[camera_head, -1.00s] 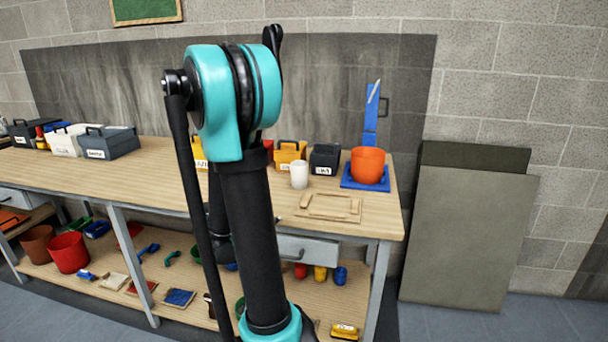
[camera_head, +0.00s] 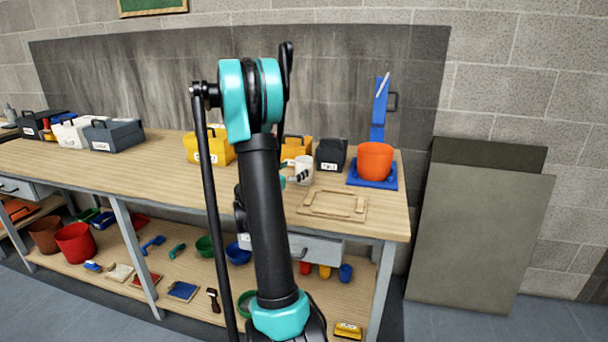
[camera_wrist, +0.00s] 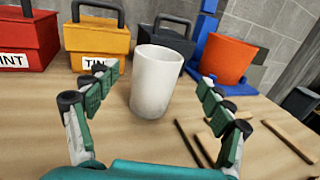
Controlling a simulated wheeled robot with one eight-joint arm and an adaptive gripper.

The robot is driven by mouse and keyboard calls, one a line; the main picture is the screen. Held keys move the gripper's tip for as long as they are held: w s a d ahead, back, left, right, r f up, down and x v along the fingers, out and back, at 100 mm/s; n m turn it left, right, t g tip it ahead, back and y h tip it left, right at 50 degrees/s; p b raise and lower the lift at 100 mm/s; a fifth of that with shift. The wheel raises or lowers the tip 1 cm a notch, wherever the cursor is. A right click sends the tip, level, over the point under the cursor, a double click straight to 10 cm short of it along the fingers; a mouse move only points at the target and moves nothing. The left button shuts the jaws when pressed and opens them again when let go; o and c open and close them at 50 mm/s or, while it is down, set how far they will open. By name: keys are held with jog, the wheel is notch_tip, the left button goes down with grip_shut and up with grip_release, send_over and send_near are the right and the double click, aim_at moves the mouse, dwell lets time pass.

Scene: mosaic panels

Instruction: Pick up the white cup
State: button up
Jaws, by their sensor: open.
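The white cup (camera_wrist: 155,82) stands upright on the wooden workbench (camera_wrist: 60,130), a little ahead of my gripper in the wrist view. My gripper (camera_wrist: 153,90) is open, with one finger on each side of the cup's near space and a gap to the cup on both sides. In the head view the white cup (camera_head: 305,168) is partly covered by my gripper's fingers (camera_head: 298,176). My arm hides part of the bench there.
Behind the cup stand a yellow toolbox (camera_wrist: 100,42) and a dark toolbox (camera_wrist: 166,38). A red toolbox (camera_wrist: 25,45) is at the left. An orange pot (camera_wrist: 228,58) on a blue stand (camera_head: 352,180) is to the right. A flat wooden frame (camera_head: 335,205) lies nearby.

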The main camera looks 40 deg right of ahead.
aim_at(308, 159)
jog(key=shift+x, duration=3.5)
jog(key=shift+w+a, duration=0.1)
jog(key=shift+w, duration=0.05)
jog(key=c, duration=1.4)
